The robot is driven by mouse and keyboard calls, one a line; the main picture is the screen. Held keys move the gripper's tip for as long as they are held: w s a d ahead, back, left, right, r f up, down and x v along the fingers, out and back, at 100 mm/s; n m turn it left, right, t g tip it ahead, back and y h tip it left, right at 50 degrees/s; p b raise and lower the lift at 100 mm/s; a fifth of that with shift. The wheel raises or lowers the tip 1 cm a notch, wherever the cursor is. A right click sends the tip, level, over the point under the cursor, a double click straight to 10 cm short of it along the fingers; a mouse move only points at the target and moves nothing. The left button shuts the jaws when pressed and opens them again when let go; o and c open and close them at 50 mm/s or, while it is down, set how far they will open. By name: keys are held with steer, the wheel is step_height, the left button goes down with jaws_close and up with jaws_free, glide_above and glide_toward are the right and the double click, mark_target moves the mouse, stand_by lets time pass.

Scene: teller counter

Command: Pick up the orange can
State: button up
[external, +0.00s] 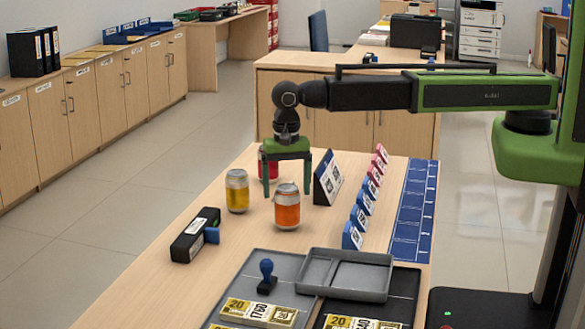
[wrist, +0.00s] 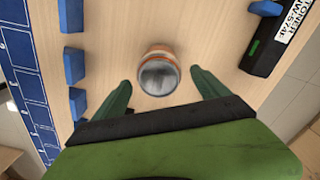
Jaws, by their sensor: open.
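The orange can (external: 287,208) stands upright on the wooden counter, with a silver top. In the wrist view the orange can (wrist: 158,72) is seen from above, ahead of and between the fingertips. My gripper (external: 287,188) is open and empty, with its green fingers pointing down just above and behind the can in the external view. My gripper's fingers (wrist: 160,82) spread to either side below the can in the wrist view. A yellow can (external: 237,191) stands to the left. A red can (external: 268,165) stands behind, partly hidden by a finger.
A black box (external: 195,235) lies at the left edge of the counter. Grey trays (external: 345,274) and a blue-handled stamp (external: 267,278) are in front. A dark upright sign (external: 327,178) and a row of blue and red cards (external: 365,201) stand to the right.

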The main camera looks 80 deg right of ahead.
mark_target(287, 207)
steer(key=shift+s+a+f+b, duration=0.1)
steer(key=shift+a+f+b, duration=0.1)
steer(key=shift+f+b, duration=1.3)
steer(key=shift+s+a+f+b, duration=0.1)
steer(key=shift+a+f+b, duration=0.05)
steer(key=shift+f+b, duration=1.25)
steer(key=shift+p, duration=0.45)
jaws_close()
step_height(287, 207, up, 10)
steer(key=p, duration=1)
steer(key=shift+f, duration=0.1)
